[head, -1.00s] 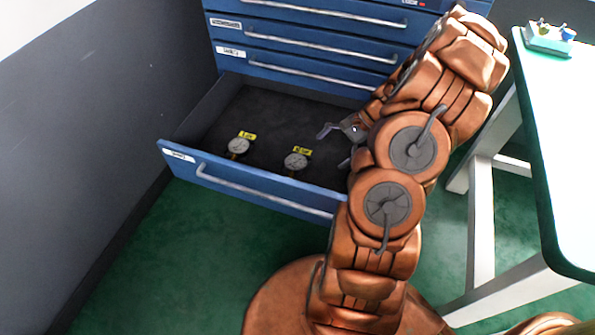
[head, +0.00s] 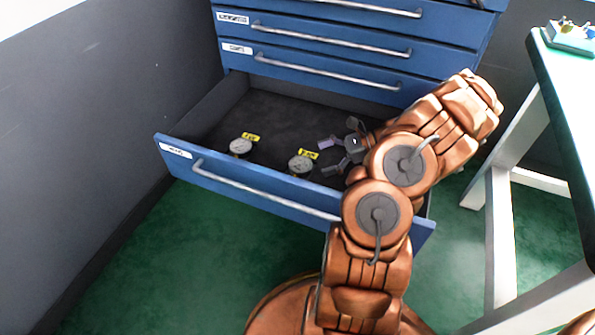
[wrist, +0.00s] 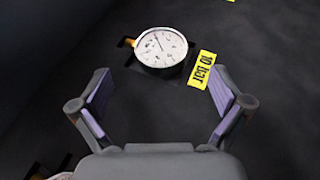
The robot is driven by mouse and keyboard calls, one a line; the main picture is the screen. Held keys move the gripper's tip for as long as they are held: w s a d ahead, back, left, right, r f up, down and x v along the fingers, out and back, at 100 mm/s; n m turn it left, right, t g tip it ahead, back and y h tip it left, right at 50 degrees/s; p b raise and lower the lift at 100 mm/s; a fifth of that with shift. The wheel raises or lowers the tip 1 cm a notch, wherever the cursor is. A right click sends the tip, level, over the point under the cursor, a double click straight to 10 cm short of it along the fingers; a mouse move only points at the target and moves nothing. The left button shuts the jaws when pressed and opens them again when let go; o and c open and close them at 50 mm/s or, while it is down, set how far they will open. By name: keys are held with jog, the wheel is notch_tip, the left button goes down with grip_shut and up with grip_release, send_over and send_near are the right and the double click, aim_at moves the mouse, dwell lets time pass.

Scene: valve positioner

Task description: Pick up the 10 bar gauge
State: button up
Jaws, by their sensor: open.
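The 10 bar gauge (wrist: 160,47) lies in the open drawer, its round white dial facing up in the wrist view. Its yellow "10 bar" label (wrist: 202,68) lies just right of it. In the head view the right-hand of two visible gauges (head: 301,164) appears to be this one. My gripper (wrist: 160,88) is open and empty, its two fingers spread and the gauge beyond the tips, roughly centred between them. In the head view my gripper (head: 328,157) is over the drawer, just right of the gauge, and not seen touching it.
Another gauge (head: 240,146) with a yellow label (head: 251,137) lies to the left in the drawer. A further gauge-like item (wrist: 55,173) is cut off at the wrist view's lower left. The drawer's blue front (head: 255,190) and the closed drawers above (head: 330,55) bound the space. A table (head: 575,130) stands right.

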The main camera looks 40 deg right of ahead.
aim_at(300, 165)
jog(key=shift+b+x, duration=1.35)
jog(key=shift+x, duration=1.85)
jog(key=shift+s+a+r, duration=0.15)
jog(key=shift+a+r, duration=0.05)
jog(key=shift+c, duration=0.4)
jog(key=c, duration=1.3)
